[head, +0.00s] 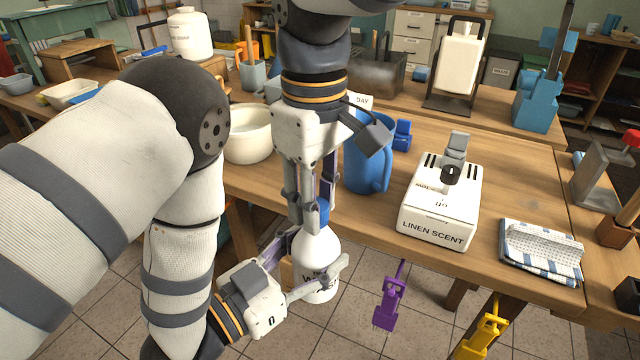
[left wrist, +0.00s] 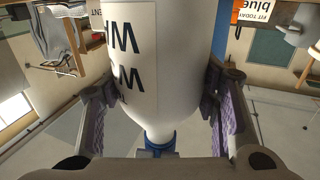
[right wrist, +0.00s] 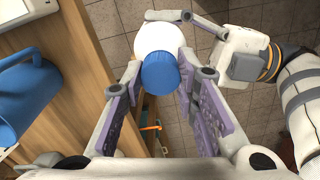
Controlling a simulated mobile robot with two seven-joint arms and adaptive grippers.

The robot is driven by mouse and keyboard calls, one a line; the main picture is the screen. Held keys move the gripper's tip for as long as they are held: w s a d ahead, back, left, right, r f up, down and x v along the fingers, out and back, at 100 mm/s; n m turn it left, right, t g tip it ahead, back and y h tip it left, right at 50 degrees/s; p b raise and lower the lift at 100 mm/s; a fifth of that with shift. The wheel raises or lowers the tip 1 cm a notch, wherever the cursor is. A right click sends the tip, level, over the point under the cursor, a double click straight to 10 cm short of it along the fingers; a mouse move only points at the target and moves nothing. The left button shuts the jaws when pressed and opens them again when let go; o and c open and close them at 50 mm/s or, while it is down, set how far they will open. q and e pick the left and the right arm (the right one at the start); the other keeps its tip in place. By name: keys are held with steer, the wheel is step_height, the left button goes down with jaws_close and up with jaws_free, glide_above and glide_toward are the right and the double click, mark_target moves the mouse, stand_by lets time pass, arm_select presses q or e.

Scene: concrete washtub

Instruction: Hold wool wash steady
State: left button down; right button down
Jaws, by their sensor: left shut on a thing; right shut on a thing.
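The wool wash (head: 316,255) is a white bottle with dark lettering and a blue cap (head: 319,211). It is held above the floor, off the table's front edge, and looks about upright. My left gripper (head: 309,262) is shut around its body from the side. The left wrist view shows the bottle (left wrist: 165,85) between the purple pads, its lettering partly cut off. My right gripper (head: 309,206) comes down from above and is shut on the blue cap. The right wrist view shows the cap (right wrist: 160,73) between its fingertips.
On the wooden table (head: 370,215) stand a blue jug (head: 366,155), a white bowl (head: 248,135), a linen scent box (head: 438,205) and a folded cloth (head: 540,250). Purple (head: 388,303) and yellow (head: 483,330) pieces show by the front edge. Floor lies open below the bottle.

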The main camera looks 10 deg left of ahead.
steer(key=m, duration=0.3)
steer(key=c, duration=1.2)
jaws_free()
steer(key=shift+c, duration=0.2)
steer(key=shift+r, duration=2.3)
steer(key=shift+c, duration=0.4)
